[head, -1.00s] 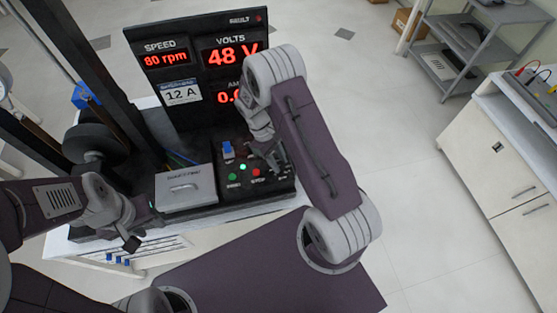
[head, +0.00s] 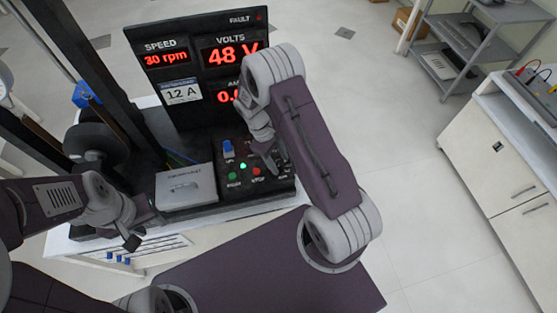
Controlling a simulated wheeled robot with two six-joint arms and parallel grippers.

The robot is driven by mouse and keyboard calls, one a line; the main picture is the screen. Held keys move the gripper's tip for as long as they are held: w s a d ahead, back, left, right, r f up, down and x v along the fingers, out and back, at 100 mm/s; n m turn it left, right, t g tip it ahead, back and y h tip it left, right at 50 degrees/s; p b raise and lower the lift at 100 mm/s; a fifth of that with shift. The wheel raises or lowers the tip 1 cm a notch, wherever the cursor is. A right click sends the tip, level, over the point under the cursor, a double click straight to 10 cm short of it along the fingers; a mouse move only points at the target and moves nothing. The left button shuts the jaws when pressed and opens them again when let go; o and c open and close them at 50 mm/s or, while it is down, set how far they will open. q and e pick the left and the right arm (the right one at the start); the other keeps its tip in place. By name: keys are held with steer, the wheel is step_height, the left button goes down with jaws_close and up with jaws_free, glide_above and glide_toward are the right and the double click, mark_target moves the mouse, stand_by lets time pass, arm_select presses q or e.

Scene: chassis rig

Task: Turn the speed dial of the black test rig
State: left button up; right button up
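The black test rig (head: 150,118) stands on a white bench, with an upright display panel and a low control panel in front. Its red SPEED readout (head: 166,58) shows 30 rpm. My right gripper (head: 270,160) points down at the right part of the control panel (head: 231,191). The speed dial is not visible; my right gripper and arm cover that area, and I cannot tell whether the fingers are closed on it. My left gripper (head: 144,224) is open and empty in front of the rig's left side.

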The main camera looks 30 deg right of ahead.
steer(key=b+v, duration=0.1)
steer(key=v, duration=0.8)
steer(key=shift+r, duration=0.15)
step_height(320, 180, up, 5)
steer(key=t, duration=0.1)
steer(key=s+a+f+m+t+y, duration=0.1)
steer(key=s+m+t, duration=0.3)
steer(key=s, duration=0.7)
steer(key=a+m+y, duration=0.1)
steer(key=m, duration=0.1)
steer(key=shift+s+a+f+m+y, duration=0.15)
steer(key=shift+s+a+m+y, duration=0.15)
steer(key=shift+s+a+m, duration=0.1)
steer(key=shift+s, duration=0.1)
